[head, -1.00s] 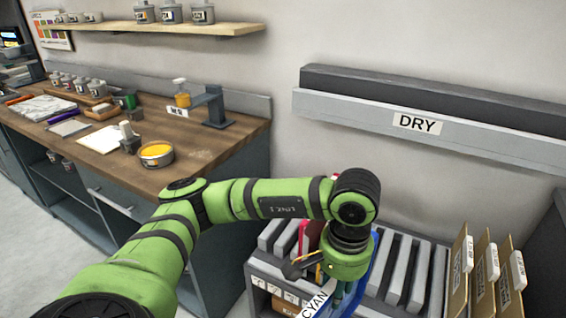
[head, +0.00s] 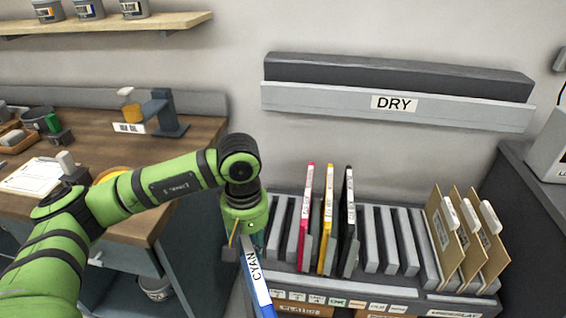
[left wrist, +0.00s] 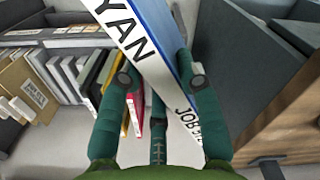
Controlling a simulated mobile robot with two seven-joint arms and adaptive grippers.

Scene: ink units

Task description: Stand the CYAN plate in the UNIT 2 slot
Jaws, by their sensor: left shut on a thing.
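The CYAN plate (head: 257,285) has a blue face and a white edge labelled CYAN. It hangs tilted at the left end of the slotted rack (head: 460,303). My left gripper (head: 243,243) is shut on it; in the left wrist view the fingers (left wrist: 160,76) close around the plate (left wrist: 150,35). Magenta (head: 306,215), yellow (head: 328,220) and black (head: 348,220) plates stand upright in the rack. The small labels on the rack front (head: 315,299) are too small to read, so I cannot tell which slot is UNIT 2. My right gripper is not in view.
Tan folders (head: 443,240) stand at the rack's right end, beside empty slots between grey dividers (head: 390,240). A wall bar marked DRY (head: 440,117) is above. A wooden bench (head: 100,165) with a dispenser (head: 165,112) is at left; a dark cabinet stands at right.

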